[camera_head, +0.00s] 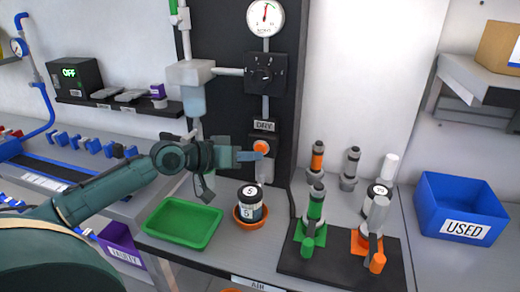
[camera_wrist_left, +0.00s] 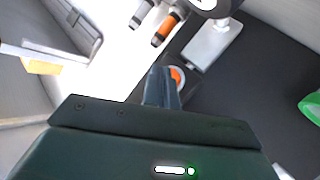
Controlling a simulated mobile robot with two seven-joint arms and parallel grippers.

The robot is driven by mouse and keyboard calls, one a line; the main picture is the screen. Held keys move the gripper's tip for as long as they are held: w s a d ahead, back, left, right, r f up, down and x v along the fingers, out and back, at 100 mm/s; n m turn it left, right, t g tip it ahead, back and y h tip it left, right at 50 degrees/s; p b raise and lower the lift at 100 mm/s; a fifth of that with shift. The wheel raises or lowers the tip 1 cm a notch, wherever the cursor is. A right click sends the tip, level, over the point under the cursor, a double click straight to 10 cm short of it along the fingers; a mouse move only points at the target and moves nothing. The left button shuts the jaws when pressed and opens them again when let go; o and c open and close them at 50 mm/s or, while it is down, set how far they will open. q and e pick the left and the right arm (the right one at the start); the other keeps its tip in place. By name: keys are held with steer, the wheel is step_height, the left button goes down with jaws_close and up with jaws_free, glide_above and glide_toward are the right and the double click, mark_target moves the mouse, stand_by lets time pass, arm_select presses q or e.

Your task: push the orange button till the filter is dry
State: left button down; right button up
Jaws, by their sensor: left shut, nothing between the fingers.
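The orange button (camera_head: 262,147) sits on a dark box under a "DRY" label (camera_head: 264,126) on the black panel. It also shows partly in the left wrist view (camera_wrist_left: 177,75), beside my fingertips. My left gripper (camera_head: 258,156) is shut and empty, its tips at the button's lower edge. I cannot tell whether they touch it. The wrist view shows the closed fingers (camera_wrist_left: 162,86) pointing toward the panel. A white housing with a translucent bowl (camera_head: 193,98), possibly the filter, hangs left of the panel; I cannot tell whether it is wet. My right gripper is out of view.
A green tray (camera_head: 182,223) and a black jar (camera_head: 249,204) in an orange dish stand on the bench below my arm. Nozzles (camera_head: 315,207) stand on a dark mat to the right. A blue "USED" bin (camera_head: 463,205) is at far right. A gauge (camera_head: 265,18) tops the panel.

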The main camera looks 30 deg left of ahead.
arm_select(q)
steer(key=s+p, duration=0.1)
steer(key=s, duration=0.1)
steer(key=s+d+p, duration=0.1)
steer(key=p, duration=0.1)
steer(key=shift+s+r, duration=0.1)
steer(key=shift+s, duration=0.3)
steer(key=shift+s+d+p, duration=0.1)
steer(key=shift+s+p, duration=0.2)
steer(key=shift+s, duration=0.25)
